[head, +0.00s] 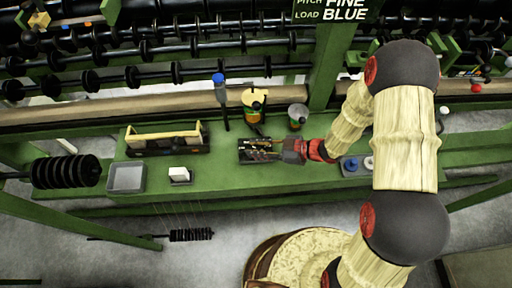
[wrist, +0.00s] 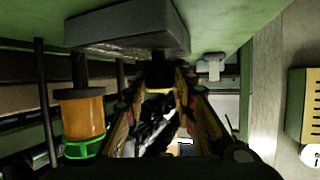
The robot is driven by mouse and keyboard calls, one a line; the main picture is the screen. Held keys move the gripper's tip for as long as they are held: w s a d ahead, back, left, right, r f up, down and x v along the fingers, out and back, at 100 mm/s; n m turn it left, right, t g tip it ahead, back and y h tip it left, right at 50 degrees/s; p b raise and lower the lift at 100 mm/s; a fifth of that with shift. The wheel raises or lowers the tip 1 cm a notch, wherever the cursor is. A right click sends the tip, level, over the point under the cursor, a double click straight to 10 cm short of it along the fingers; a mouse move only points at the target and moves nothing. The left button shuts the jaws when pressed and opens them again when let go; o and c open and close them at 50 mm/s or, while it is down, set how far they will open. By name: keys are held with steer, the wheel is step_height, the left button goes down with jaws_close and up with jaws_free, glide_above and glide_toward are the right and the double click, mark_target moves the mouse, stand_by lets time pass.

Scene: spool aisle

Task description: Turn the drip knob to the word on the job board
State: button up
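The job board (head: 335,10) at the top of the head view reads "PITCH FINE" and "LOAD BLUE". An orange and green cylinder with a yellow top (head: 254,98) stands on the green bench. A similar orange cylinder with a green ring (wrist: 83,118) is at the left of the wrist view. I cannot make out the drip knob or its marks for certain. My gripper (head: 262,149) reaches left over the bench, in front of the cylinder. Its fingers (wrist: 166,88) are apart in the wrist view, with dark, unclear shapes between and beyond them.
A grey slab (wrist: 130,28) fills the upper wrist view.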

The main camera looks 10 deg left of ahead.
jaws_close()
steer(key=m+t+h, duration=0.1)
steer(key=m+t, duration=0.2)
steer(key=t, duration=0.1)
steer(key=shift+s+m, duration=0.15)
steer(key=shift+m, duration=0.25)
steer(key=shift+m+t+h, duration=1.3)
steer(key=shift+m+t, duration=0.5)
steer(key=shift+t, duration=0.2)
steer(key=shift+m+b, duration=0.3)
steer(key=o, duration=0.6)
jaws_free()
steer(key=shift+h, duration=0.3)
